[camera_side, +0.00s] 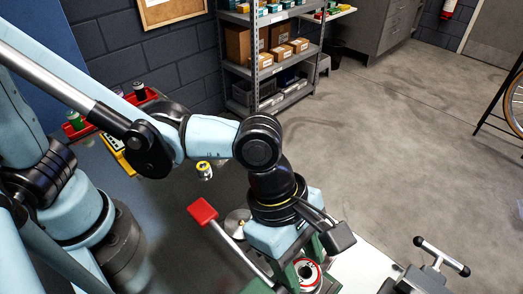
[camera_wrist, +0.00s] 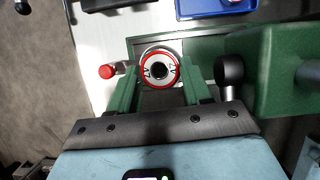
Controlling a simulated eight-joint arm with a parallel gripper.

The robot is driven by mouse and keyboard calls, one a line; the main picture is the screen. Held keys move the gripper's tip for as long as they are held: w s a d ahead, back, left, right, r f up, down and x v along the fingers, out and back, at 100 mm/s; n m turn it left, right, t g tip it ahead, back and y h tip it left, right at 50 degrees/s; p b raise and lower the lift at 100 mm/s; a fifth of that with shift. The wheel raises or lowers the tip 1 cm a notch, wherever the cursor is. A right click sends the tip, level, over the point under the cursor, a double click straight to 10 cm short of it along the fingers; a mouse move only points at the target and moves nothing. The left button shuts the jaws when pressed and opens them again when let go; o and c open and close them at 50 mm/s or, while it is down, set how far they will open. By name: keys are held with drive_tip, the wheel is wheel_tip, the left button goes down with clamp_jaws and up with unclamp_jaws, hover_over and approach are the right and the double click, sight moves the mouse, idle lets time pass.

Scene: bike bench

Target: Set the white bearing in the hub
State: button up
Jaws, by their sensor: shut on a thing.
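In the wrist view, a round bearing (camera_wrist: 159,70) with a pale face, a red rim and a dark centre sits between the two green fingers of my gripper (camera_wrist: 160,82). My gripper is shut on it. In the side view the ring (camera_side: 306,273) shows low in the picture, beside my gripper's green finger. I cannot tell whether it touches anything below it. I cannot make out the hub for certain; it may be hidden behind the ring and fingers.
A large green block (camera_wrist: 292,70) stands close at the right in the wrist view, with a dark round knob (camera_wrist: 230,69) beside it. A red knob (camera_wrist: 107,71) is at the left. A red-ended lever (camera_side: 203,212) and a black-ended T-handle (camera_side: 441,256) flank my gripper.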

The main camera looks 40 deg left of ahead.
drive_tip(key=shift+f, duration=0.5)
drive_tip(key=o, duration=0.9)
drive_tip(key=shift+o, duration=0.2)
drive_tip(key=v, duration=1.1)
drive_tip(key=w+a+f+m+t+y, duration=0.1)
drive_tip(key=w+a+m+t+y, duration=0.1)
drive_tip(key=a+m, duration=0.7)
drive_tip(key=w+a+f+m+t+y, duration=0.2)
drive_tip(key=w+a+m+t, duration=0.3)
drive_tip(key=a, duration=1.3)
drive_tip(key=w+m, duration=0.1)
drive_tip(key=m, duration=0.3)
drive_tip(key=shift+w+a+m+y, duration=0.15)
drive_tip(key=shift+w+m+y, duration=0.15)
